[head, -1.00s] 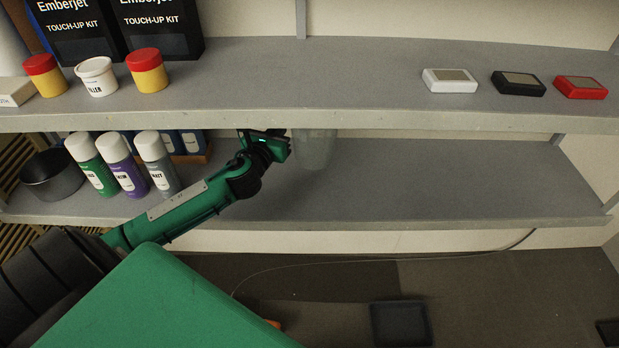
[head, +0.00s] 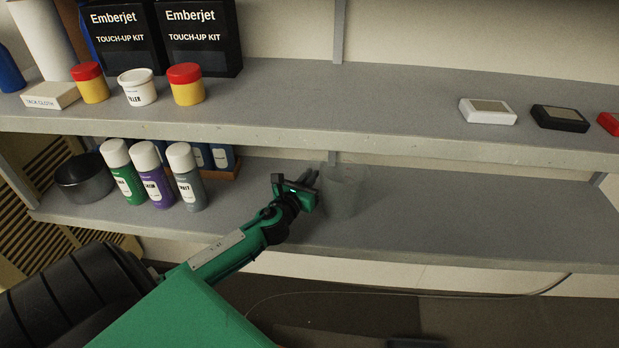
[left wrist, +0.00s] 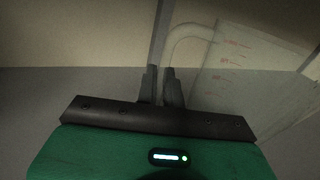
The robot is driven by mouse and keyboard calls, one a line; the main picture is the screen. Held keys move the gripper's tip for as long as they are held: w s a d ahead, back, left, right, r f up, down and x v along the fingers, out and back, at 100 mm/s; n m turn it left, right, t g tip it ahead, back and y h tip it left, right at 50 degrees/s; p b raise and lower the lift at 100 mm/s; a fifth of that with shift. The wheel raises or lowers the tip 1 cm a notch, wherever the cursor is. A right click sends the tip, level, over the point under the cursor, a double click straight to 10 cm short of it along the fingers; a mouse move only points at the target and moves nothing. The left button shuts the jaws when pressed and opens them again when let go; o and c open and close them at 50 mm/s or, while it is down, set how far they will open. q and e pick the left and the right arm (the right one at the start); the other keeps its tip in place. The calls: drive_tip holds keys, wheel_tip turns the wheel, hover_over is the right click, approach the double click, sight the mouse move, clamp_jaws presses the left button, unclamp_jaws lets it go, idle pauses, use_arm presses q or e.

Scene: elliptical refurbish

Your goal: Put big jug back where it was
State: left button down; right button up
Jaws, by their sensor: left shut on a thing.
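The big jug (head: 345,192) is a clear, see-through vessel at the lower shelf, right of my left gripper (head: 312,179). In the left wrist view the jug (left wrist: 240,70) shows red measuring marks and a curved handle. The left gripper (left wrist: 161,84) is shut on the jug's handle, with the jug to the right of the fingers. The jug looks roughly upright in the head view. I cannot tell whether its base touches the shelf. My right gripper is not in view.
The lower shelf (head: 480,215) is clear right of the jug. Spray cans (head: 185,176) and a dark round tin (head: 84,178) stand to its left. The upper shelf (head: 330,110) overhangs and holds pots, black touch-up kit boxes (head: 200,40) and small flat boxes (head: 488,111).

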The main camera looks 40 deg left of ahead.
use_arm(q)
drive_tip(key=c, duration=2)
unclamp_jaws()
drive_tip(key=shift+f, duration=0.15)
drive_tip(key=o, duration=0.5)
drive_tip(key=shift+c, duration=0.2)
drive_tip(key=shift+r, duration=0.2)
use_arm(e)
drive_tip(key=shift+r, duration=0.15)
